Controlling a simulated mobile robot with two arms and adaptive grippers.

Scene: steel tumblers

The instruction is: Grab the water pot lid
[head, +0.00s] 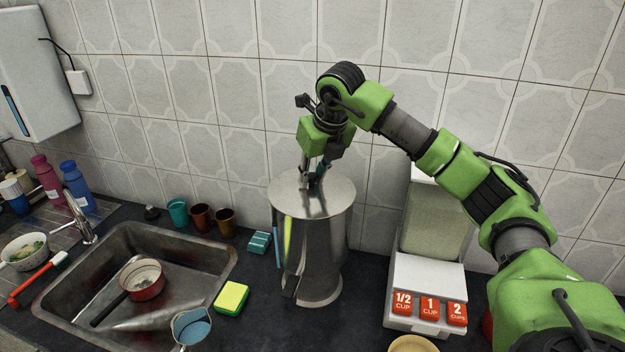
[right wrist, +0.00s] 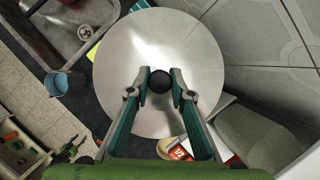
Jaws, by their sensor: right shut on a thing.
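The water pot (head: 318,255) is a tall shiny steel cylinder on the dark counter, right of the sink. Its round steel lid (head: 335,198) is on top; whether it touches the rim all round, I cannot tell. My right gripper (head: 316,182) reaches down from above onto the middle of the lid. In the right wrist view, the lid (right wrist: 160,95) fills the centre, and my right gripper (right wrist: 159,88) is shut on its dark round knob (right wrist: 159,82), one finger on each side.
A dispenser with red cup buttons (head: 428,307) stands close right of the pot. The sink (head: 130,275) with a small red pan (head: 142,280) is left. A yellow-green sponge (head: 231,298) and several cups lie between. The tiled wall (head: 290,90) is close behind.

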